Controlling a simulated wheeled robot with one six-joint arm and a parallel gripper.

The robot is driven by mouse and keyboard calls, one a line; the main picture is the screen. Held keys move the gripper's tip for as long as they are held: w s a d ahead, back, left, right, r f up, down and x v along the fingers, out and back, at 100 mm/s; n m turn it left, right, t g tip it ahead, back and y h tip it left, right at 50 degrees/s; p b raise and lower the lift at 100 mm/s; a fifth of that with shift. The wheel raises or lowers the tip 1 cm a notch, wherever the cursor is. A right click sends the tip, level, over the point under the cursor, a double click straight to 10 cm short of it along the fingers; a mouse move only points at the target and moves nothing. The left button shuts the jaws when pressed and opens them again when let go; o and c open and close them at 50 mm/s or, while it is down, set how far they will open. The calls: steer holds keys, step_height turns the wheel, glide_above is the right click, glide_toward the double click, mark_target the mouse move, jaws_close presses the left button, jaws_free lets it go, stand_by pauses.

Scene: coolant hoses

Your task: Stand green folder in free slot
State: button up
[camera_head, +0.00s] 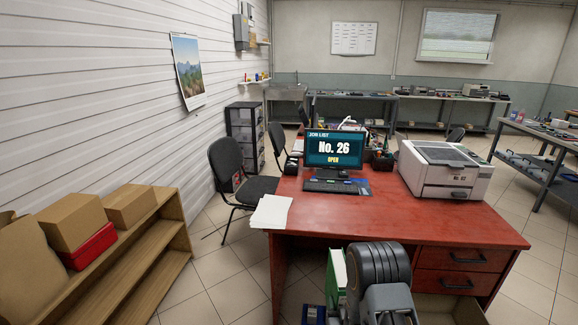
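I cannot tell whether my gripper touches the green object. No free slot can be made out.
The red desk (400,223) carries a monitor (335,150), a keyboard (335,186), a printer (446,170) and papers (271,212). A wooden shelf (150,262) with boxes stands at left, a black chair (236,168) behind it. Tiled floor (222,272) is clear between shelf and desk.

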mark_target(343, 295)
steer(key=r+p, duration=0.2)
steer(key=r, duration=0.1)
steer(key=s+r+p, duration=0.1)
steer(key=r, duration=0.2)
steer(key=shift+s+p, duration=0.2)
steer(key=shift+p, duration=0.15)
